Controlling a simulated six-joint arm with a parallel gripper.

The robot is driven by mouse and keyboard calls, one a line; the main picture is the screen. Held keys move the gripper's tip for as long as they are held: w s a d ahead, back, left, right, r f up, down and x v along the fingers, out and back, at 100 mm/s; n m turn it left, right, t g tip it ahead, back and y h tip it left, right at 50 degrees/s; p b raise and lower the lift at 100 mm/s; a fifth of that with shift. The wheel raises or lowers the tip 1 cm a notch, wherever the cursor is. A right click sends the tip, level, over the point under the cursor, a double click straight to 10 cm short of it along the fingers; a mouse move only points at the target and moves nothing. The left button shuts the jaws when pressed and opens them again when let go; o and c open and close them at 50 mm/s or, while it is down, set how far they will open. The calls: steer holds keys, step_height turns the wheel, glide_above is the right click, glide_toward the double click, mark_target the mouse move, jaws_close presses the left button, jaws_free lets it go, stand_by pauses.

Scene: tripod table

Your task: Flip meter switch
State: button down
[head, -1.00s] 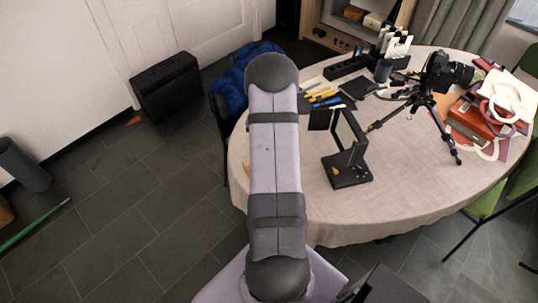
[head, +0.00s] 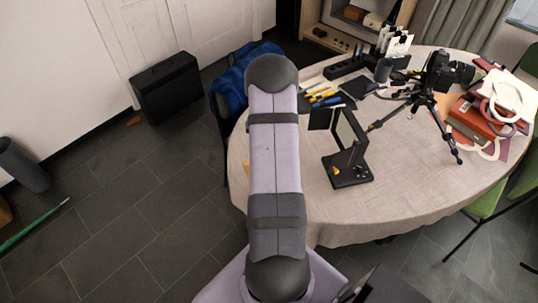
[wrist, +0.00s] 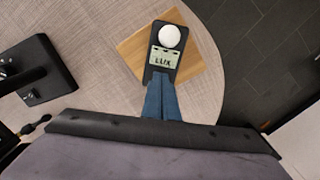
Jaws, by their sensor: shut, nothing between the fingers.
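A black light meter (wrist: 150,72) with a white dome (wrist: 170,36) and a pale display (wrist: 164,58) lies on a square wooden board (wrist: 190,66) in the wrist view. The display shows dark characters. My gripper (wrist: 159,76) is shut and empty, its blue-grey fingers over the lower part of the meter, just below the display. The fingers hide that part, and no switch can be made out. I cannot tell whether the fingertips touch the meter. In the head view my arm hides the meter and gripper.
The round table (head: 300,215) has its edge close to the board. A black stand with a panel (head: 347,178) is nearby; its base shows in the wrist view (wrist: 45,92). A camera on a tripod (head: 428,100), pens and books (head: 475,120) stand farther away.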

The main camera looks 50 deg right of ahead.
steer(key=shift+f+b, duration=0.3)
steer(key=shift+f, duration=0.1)
steer(key=shift+r, duration=0.2)
step_height(320, 180, up, 7)
steer(key=p, duration=0.5)
steer(key=shift+f, duration=0.15)
stand_by(0.3)
stand_by(0.5)
